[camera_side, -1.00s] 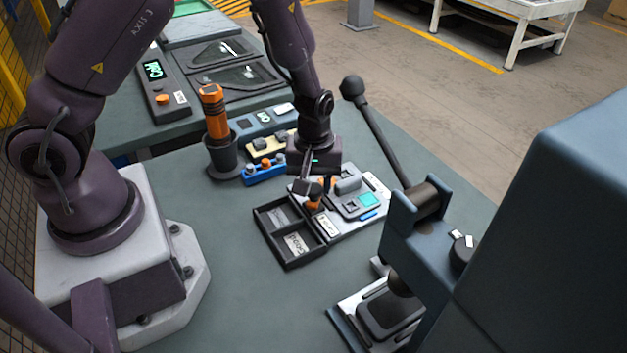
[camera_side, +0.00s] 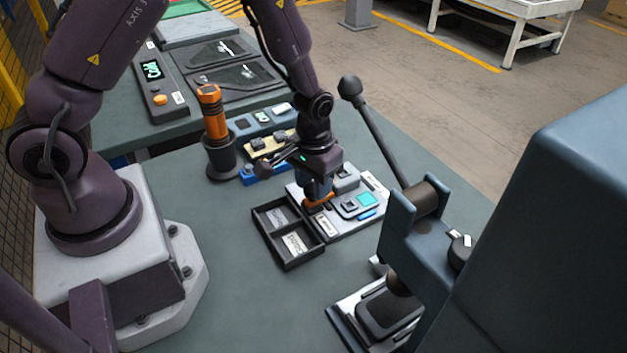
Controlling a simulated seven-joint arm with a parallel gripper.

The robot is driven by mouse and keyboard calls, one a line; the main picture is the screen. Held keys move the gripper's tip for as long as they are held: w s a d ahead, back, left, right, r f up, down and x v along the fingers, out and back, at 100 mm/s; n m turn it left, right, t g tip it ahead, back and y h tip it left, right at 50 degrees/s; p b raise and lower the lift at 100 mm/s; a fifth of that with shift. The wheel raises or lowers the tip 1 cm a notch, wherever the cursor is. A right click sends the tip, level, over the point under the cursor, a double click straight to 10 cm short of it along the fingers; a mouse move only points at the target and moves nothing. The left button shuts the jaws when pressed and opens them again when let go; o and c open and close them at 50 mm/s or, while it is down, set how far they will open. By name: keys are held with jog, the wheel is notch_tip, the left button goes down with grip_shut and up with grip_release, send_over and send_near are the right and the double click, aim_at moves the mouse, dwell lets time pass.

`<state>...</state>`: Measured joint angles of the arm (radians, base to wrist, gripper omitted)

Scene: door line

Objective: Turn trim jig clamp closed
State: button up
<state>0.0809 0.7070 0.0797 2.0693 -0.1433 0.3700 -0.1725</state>
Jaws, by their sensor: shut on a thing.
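The trim jig (camera_side: 350,224) is a pale plate on the grey-green bench, with grey blocks, a teal pad and a blue strip on it. Its orange clamp (camera_side: 316,203) shows at the plate's left side, with a low orange bar lying across just under my gripper. My gripper (camera_side: 318,192) points down over the clamp and is shut on it. The fingers and the top of the clamp are largely hidden by the gripper body, so the exact grip cannot be seen.
A black two-compartment tray (camera_side: 268,240) lies against the jig's left. An orange-handled tool (camera_side: 211,112) stands in a dark cup behind left. A blue-grey press (camera_side: 425,220) with a ball-ended lever (camera_side: 375,130) stands at right.

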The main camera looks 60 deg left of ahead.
dwell(0.4)
jog(key=o, duration=0.9)
jog(key=shift+o, duration=0.2)
notch_tip(320, 180, up, 13)
jog(key=shift+s+m, duration=0.1)
jog(key=shift+m, duration=0.2)
jog(key=s+r+m+t, duration=0.2)
jog(key=s+r+t, duration=0.3)
jog(key=s+r, duration=1)
jog(key=shift+a+r+m+t, duration=0.2)
jog(key=shift+r+m+t, duration=0.1)
jog(key=shift+r, duration=0.3)
